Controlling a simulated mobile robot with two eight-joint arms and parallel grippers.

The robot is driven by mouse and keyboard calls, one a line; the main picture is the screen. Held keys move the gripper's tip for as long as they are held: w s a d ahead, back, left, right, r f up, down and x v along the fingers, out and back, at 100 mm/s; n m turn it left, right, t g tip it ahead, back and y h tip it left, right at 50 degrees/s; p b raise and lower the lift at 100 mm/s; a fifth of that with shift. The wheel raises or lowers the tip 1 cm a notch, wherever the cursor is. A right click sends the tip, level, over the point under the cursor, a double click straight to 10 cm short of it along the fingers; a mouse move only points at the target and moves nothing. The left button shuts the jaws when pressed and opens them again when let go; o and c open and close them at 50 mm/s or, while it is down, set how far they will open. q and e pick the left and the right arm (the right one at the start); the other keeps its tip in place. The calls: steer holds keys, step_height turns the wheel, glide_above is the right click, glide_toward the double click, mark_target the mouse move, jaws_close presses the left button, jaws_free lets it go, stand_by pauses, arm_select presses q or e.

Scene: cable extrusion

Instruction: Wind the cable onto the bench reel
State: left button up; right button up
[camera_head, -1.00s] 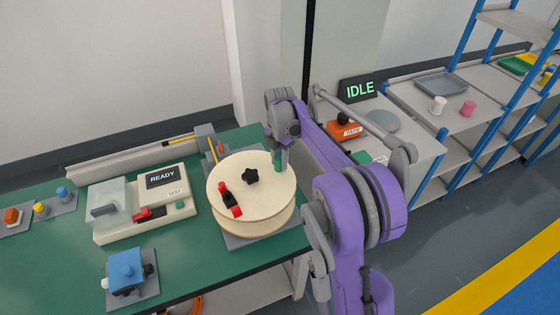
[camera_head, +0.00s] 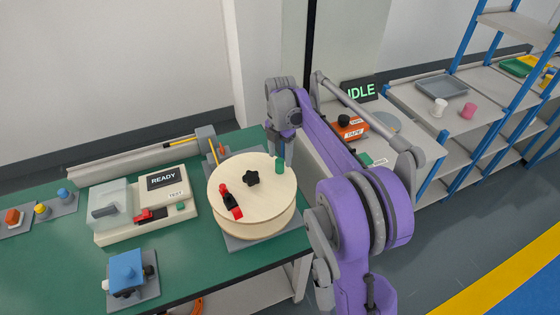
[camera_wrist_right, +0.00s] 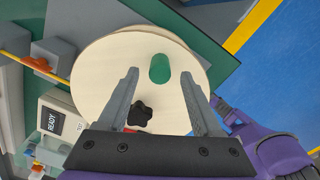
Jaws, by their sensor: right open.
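The bench reel (camera_head: 225,172) is a pale wooden disc with a black star knob (camera_head: 252,178) at its centre. A red and black clamp (camera_head: 231,203) sits on its near left part. An upright green handle (camera_head: 280,166) stands near its far right rim. My right gripper (camera_head: 286,150) is open and empty just behind and above the handle. In the right wrist view, its two fingers (camera_wrist_right: 160,78) are apart, with the green handle (camera_wrist_right: 159,68) showing between them. My left gripper is not in view.
A READY unit (camera_head: 163,180) with a clear cover stands left of the reel. A blue-topped device (camera_head: 126,272) sits at the bench's front. A long grey rail (camera_head: 110,167) lines the back. A side table with an orange tape box (camera_head: 350,128) is behind my right arm.

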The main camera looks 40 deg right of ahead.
step_height(320, 180, up, 7)
steer(key=shift+r, duration=0.1)
stand_by(0.4)
steer(key=m+b, duration=0.1)
steer(key=m, duration=0.2)
steer(key=shift+m, duration=1)
steer(key=m+b, duration=0.1)
steer(key=m, duration=0.3)
step_height(320, 180, down, 10)
steer(key=shift+f+b, duration=0.1)
steer(key=shift+b, duration=0.65)
